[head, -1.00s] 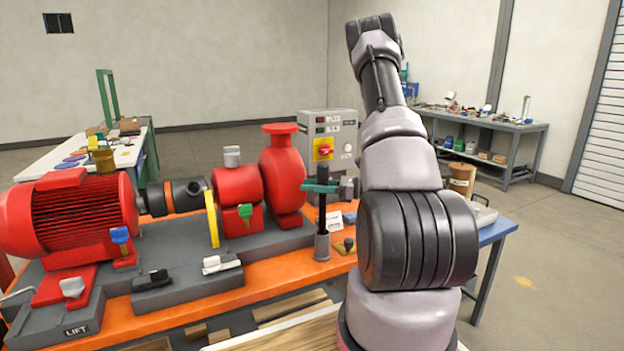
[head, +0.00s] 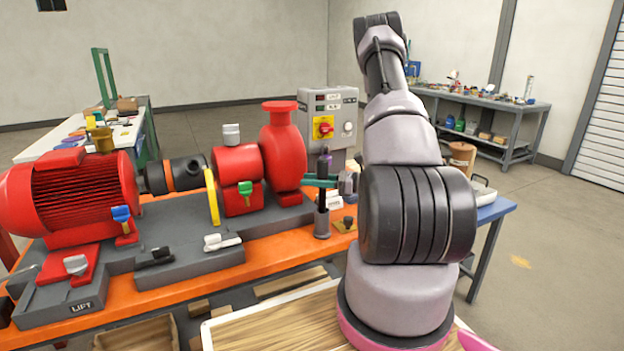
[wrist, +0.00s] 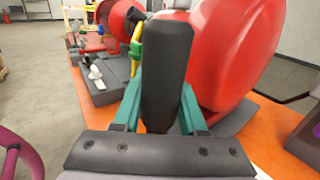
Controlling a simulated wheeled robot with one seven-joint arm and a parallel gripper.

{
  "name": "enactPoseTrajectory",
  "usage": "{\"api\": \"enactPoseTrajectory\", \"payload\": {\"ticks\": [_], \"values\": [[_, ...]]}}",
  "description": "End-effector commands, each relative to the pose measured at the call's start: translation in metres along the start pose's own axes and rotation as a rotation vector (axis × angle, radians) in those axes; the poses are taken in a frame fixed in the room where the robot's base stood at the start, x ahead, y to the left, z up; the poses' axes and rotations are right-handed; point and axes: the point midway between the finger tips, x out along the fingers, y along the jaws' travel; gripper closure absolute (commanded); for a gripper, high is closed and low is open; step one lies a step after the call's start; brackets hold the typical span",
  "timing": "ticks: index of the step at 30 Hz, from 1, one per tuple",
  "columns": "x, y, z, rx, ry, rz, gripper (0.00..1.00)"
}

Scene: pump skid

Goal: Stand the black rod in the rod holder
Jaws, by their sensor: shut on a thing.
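The black rod (head: 322,198) stands upright in the head view above the orange bench. My gripper's teal fingers (head: 320,181) are shut on it, and the wrist view shows the rod (wrist: 166,75) upright between both fingers (wrist: 160,112). The rod holder (head: 321,223) is a short grey cylinder on the bench, directly below my gripper. The rod's lower end meets the holder's mouth and appears to be inside it; how deep it sits I cannot tell. The holder is hidden in the wrist view.
A red pump (head: 283,150) stands close left of the rod. A grey control box (head: 327,118) is behind it. A small brass-coloured piece (head: 348,223) lies right of the holder. The grey pump base (head: 200,262) fills the bench to the left.

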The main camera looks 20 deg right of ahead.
Motion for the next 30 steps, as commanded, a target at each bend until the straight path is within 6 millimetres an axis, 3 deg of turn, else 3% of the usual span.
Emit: {"api": "enactPoseTrajectory", "payload": {"ticks": [3, 4, 6, 19, 30], "values": [[0.000, 0.000, 0.000, 0.000, -0.001, 0.000, 1.00], [0.000, 0.000, 0.000, 0.000, -0.001, 0.000, 0.51], [0.000, 0.000, 0.000, 0.000, -0.001, 0.000, 0.24], [-0.009, -0.001, 0.000, 0.000, 0.000, -0.002, 0.24], [-0.078, -0.001, 0.000, -0.001, -0.001, -0.005, 0.24]]}}
